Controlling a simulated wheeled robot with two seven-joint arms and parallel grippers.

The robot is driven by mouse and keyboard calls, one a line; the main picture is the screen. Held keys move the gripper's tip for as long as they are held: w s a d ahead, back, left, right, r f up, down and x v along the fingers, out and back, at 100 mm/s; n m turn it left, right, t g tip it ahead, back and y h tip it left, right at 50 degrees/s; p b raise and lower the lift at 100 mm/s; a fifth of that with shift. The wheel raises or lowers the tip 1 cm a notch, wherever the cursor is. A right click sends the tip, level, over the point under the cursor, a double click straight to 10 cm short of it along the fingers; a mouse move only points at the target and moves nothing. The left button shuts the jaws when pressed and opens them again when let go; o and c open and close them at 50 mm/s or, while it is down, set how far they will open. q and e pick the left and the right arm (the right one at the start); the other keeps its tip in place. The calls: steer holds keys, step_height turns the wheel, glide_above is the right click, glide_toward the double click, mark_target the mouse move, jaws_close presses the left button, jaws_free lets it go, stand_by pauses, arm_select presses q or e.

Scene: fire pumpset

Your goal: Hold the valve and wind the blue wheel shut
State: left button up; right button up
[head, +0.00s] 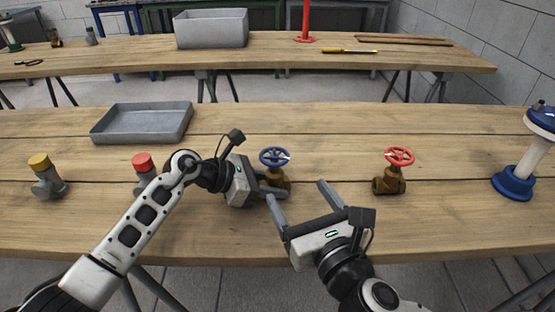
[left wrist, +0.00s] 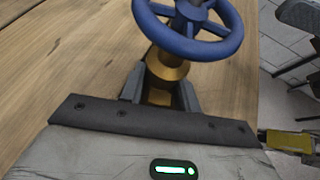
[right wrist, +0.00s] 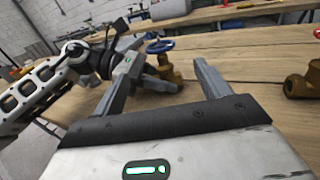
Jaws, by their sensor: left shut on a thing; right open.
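The valve (head: 277,179) is a brass body with a blue wheel (head: 275,156) on top, upright on the near table. My left gripper (head: 274,190) is shut on the brass body from the left, below the wheel. In the left wrist view the blue wheel (left wrist: 190,28) stands above the brass neck (left wrist: 164,68), with the fingers on either side of the lower body. My right gripper (head: 296,198) is open and empty, in front and to the right of the valve, apart from it. The right wrist view shows the blue wheel (right wrist: 160,45) beyond its open fingers (right wrist: 160,80).
A brass valve with a red wheel (head: 399,156) stands to the right. A grey tray (head: 143,123) lies at the back left. Yellow-capped (head: 42,164) and red-capped (head: 142,163) fittings stand at left, a blue-and-white stand (head: 515,184) at far right. The table between the two valves is clear.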

mark_target(279, 166)
steer(key=x, duration=1.1)
steer(key=shift+s, duration=0.1)
steer(key=c, duration=1)
steer(key=shift+a, duration=0.1)
